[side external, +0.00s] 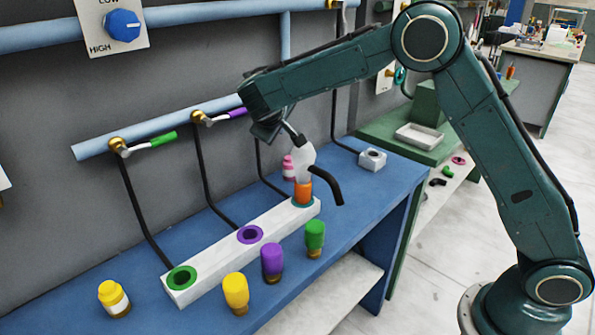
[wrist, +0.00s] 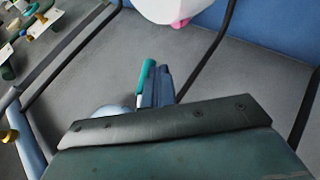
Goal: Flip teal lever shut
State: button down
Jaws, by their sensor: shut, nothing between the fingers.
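The teal lever (wrist: 146,77) shows in the wrist view, standing up just left of my gripper's fingers. My gripper (wrist: 163,80) is shut and empty, with its fingers close alongside the lever; I cannot tell if they touch. My arm hides the teal lever there. An orange bottle (side external: 304,188) stands in the teal-ringed socket at the block's far end, with a white piece (side external: 304,160) above it.
A blue pipe (side external: 185,124) along the wall carries a green lever (side external: 163,139) and a purple lever (side external: 238,112). Black hoses run down from it. Yellow (side external: 235,292), purple (side external: 272,262) and green (side external: 315,238) bottles stand before the block. A pink bottle (side external: 288,168) stands behind it.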

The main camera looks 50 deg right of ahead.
jog(key=shift+d+r+n+t+h, duration=0.2)
jog(key=shift+d+r+h, duration=0.1)
jog(key=shift+d+h, duration=0.35)
jog(key=shift+d+r+n+t+h, duration=0.1)
jog(key=shift+d+r+n+h, duration=0.15)
jog(key=shift+d+h, duration=0.4)
jog(key=shift+d+r+n+t+h, duration=0.15)
jog(key=shift+d+r+h, duration=0.3)
jog(key=shift+d, duration=0.3)
jog(key=shift+f, duration=0.15)
dwell(0.3)
jog(key=s+a+f, duration=0.3)
jog(key=s+a, duration=0.2)
jog(key=a, duration=0.5)
jog(key=shift+s+a+f, duration=0.2)
jog(key=shift+a, duration=0.15)
jog(key=shift+d, duration=0.1)
